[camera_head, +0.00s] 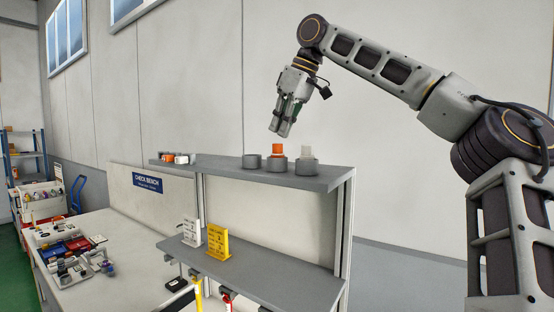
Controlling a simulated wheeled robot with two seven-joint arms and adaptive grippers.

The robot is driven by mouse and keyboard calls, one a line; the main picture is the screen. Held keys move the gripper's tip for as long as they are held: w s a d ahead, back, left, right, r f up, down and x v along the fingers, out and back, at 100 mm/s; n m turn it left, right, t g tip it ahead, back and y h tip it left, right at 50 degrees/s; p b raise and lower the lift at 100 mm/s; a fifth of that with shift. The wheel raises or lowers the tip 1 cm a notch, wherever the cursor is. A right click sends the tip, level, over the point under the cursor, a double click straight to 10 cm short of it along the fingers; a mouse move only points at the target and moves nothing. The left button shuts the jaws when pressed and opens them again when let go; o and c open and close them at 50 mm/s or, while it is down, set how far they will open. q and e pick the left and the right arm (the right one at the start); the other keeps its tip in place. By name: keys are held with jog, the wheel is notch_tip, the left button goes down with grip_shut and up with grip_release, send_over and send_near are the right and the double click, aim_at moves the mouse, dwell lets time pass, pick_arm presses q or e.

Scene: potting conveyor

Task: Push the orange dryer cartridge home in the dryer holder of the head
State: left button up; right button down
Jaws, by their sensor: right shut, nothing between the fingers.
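The orange cartridge (278,149) stands upright in a round grey holder (277,165) on the top shelf. Its orange upper part sticks up above the holder's rim. I cannot tell how deep it sits. My right gripper (280,132) points down just above the orange cartridge in the picture, with a small visible gap. It is shut and empty. My left gripper is not in view.
On the grey top shelf (325,176), a white cartridge (307,151) in a grey holder stands right of the orange one, and a grey holder (251,161) stands left. Small orange and white items (176,158) lie farther left. Signs (218,242) stand on the lower shelf.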

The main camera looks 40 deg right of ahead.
jog(key=shift+r, duration=1.05)
jog(key=c, duration=2.2)
grip_release()
jog(key=o, duration=0.5)
jog(key=shift+v, duration=3.8)
jog(key=shift+f, duration=0.1)
